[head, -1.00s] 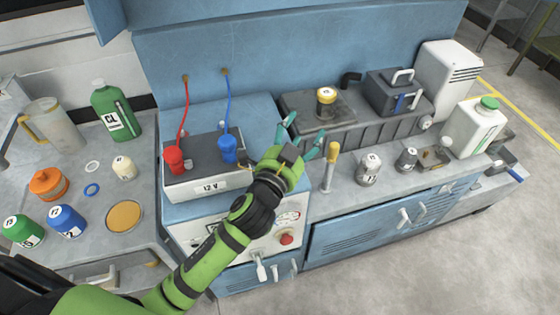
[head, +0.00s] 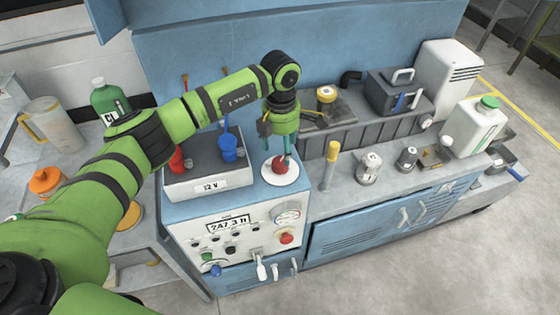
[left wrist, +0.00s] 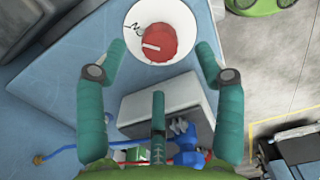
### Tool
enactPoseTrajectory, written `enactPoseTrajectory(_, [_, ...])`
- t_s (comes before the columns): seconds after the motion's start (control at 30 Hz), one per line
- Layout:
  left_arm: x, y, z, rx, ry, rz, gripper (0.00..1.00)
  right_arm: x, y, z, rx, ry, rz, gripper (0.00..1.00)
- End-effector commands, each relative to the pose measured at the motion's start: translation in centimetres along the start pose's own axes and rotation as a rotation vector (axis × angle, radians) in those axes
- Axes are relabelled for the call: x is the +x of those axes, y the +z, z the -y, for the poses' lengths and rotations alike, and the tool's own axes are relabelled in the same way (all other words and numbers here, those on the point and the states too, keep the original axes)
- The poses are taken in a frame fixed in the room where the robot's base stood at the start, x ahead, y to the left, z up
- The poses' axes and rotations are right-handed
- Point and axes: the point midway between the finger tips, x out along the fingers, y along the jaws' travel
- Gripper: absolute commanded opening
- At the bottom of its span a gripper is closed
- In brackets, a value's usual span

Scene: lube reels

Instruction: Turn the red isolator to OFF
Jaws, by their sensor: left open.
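The red isolator (head: 280,164) is a round red knob on a white disc (head: 283,175), on the blue cabinet top beside the 12 V battery. In the left wrist view the knob (left wrist: 160,43) shows a white pointer line aimed left, and the white disc carries a dark squiggle; I cannot read any ON or OFF mark. My left gripper (head: 277,148) points down over the knob, its fingers open. In the left wrist view the fingertips (left wrist: 161,47) stand on either side of the knob, apart from it. My right gripper is not in view.
The 12 V battery (head: 209,186) with red and blue clamps stands left of the isolator. A yellow-handled lever (head: 331,158) stands to the right. The front panel below has a gauge (head: 287,215) and a red button (head: 286,238). Bottles and cans occupy the side benches.

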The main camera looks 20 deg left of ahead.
Motion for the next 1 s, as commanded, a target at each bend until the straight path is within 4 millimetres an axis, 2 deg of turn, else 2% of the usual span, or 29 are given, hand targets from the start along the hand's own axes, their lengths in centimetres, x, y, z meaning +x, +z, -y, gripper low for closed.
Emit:
enactPoseTrajectory(0.13, [1.1, -0.6, -0.3, -0.004, 0.008, -0.029, 0.69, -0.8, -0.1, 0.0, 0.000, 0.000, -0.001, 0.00])
enactPoseTrajectory(0.5, [6.2, -0.6, -0.3, -0.004, 0.007, -0.023, 0.69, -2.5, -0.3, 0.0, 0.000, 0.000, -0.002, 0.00])
enactPoseTrajectory(0.83, [6.8, -0.5, -0.3, -0.002, 0.009, -0.020, 0.69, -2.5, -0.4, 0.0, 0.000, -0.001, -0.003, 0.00])
enactPoseTrajectory(0.87, [6.8, -0.5, -0.3, -0.002, 0.009, -0.020, 0.65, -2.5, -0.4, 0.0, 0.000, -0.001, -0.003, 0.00])
enactPoseTrajectory(0.9, [6.8, -0.5, -0.3, -0.002, 0.009, -0.020, 0.49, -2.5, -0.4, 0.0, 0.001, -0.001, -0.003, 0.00])
enactPoseTrajectory(1.0, [6.8, -0.6, -0.3, -0.002, 0.009, -0.020, 0.13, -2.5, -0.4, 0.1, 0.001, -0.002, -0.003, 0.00])
